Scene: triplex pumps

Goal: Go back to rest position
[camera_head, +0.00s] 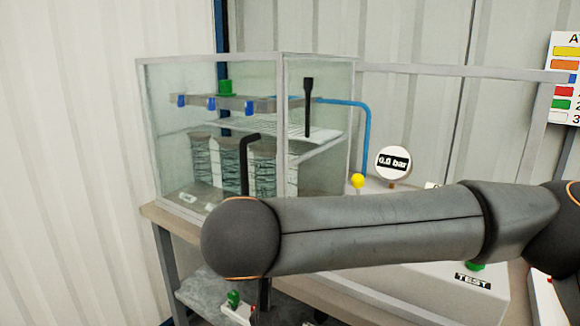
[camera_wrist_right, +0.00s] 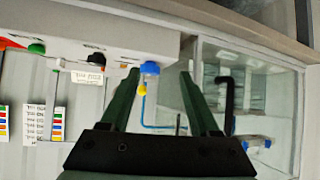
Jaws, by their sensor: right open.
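My right arm comes in from the right in the head view and crosses the lower middle, in front of the test bench. Its gripper cannot be made out in that view. In the right wrist view, my right gripper (camera_wrist_right: 158,80) shows two dark green fingers spread apart, with nothing held between them. Beyond the fingers are a blue knob (camera_wrist_right: 150,68), a yellow knob (camera_wrist_right: 142,89) and a blue pipe. My left gripper is not in view.
A glass-walled cabinet (camera_head: 215,65) with a black handle (camera_head: 243,165) stands on the bench behind my arm. A blue pipe (camera_head: 367,130) runs from it, near a gauge (camera_head: 393,162) reading 0.0 bar. A TEST label (camera_head: 472,281) is at lower right. A colour chart (camera_head: 565,80) hangs at right.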

